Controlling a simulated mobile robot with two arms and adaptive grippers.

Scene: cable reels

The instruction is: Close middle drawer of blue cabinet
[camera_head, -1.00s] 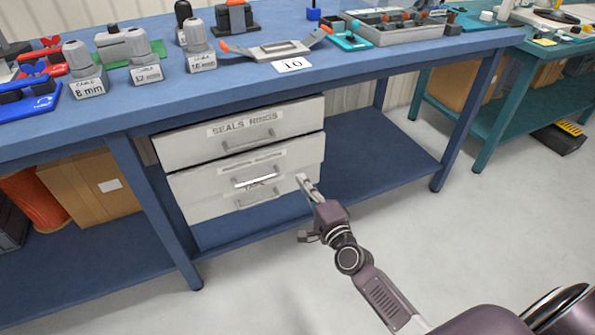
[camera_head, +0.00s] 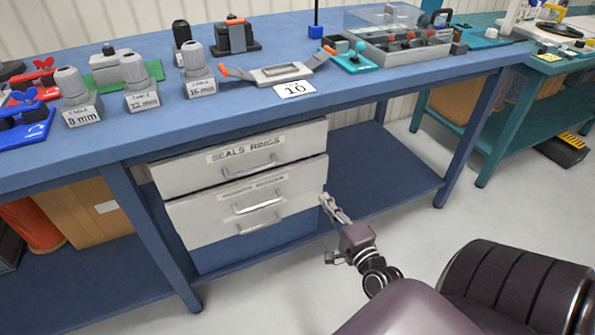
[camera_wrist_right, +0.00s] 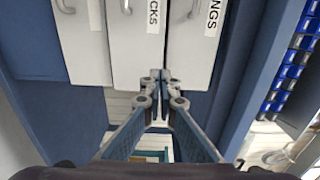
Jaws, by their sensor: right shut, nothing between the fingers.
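The blue workbench cabinet has a white drawer stack in the head view. The top drawer (camera_head: 205,174) is labelled SEALS RINGS. The middle drawer (camera_head: 210,208) is below it, with a bar handle and a label too small to read. The bottom drawer's handle (camera_head: 260,225) shows under that. I cannot tell exactly how far the middle drawer stands out. My right gripper (camera_head: 325,199) is shut and empty, near the right edge of the drawer fronts. In the right wrist view its fingertips (camera_wrist_right: 161,76) overlap the end of the middle drawer (camera_wrist_right: 135,55); contact is unclear. My left gripper is out of view.
The blue benchtop (camera_head: 240,112) overhangs the drawers and carries labelled cable tools. A bench leg (camera_head: 150,220) stands left of the stack. The lower shelf (camera_head: 385,175) is clear to the right. A cardboard box (camera_head: 75,212) sits at left.

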